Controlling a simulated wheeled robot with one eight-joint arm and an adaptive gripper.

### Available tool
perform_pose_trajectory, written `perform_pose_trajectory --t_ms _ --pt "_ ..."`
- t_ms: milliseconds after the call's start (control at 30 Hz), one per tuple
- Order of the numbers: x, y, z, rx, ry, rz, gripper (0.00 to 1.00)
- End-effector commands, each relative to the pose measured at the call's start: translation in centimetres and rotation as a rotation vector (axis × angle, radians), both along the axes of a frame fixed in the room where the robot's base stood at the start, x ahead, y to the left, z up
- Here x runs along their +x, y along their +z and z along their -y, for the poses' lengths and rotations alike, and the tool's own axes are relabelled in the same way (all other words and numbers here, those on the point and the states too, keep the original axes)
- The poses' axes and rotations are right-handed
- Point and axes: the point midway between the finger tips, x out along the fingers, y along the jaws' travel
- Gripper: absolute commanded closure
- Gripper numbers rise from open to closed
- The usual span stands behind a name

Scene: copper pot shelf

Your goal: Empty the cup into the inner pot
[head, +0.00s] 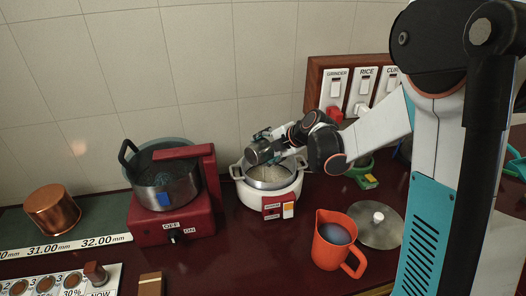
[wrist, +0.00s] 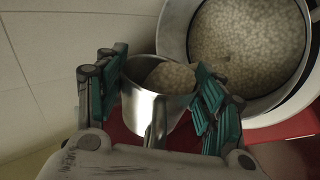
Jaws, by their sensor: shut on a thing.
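My gripper (wrist: 162,100) is shut on a shiny metal cup (wrist: 150,107), with a teal finger on either side of it. Pale grains show inside the cup in the wrist view. The cup (head: 258,153) is tilted above the left rim of the white cooker in the head view. The inner pot (head: 270,184) is a metal pot set inside the white cooker (head: 262,200). In the wrist view the inner pot (wrist: 172,30) holds a wide bed of pale grains (wrist: 250,45). Whether grains are falling from the cup cannot be told.
An orange jug (head: 335,240) and a metal lid (head: 376,226) lie to the right of the cooker. A red grinder (head: 170,223) with a metal drum stands to the left. A switch panel (head: 350,88) is on the wall behind.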

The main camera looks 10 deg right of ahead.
Motion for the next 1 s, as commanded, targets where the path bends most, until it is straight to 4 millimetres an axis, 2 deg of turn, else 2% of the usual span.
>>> perform_pose_trajectory --t_ms 433,1000 --pt "1.0 -0.3 1.6 0.312 -0.002 -0.19 0.63" --pt "1.1 -0.1 1.8 0.377 -0.001 -0.231 0.63"
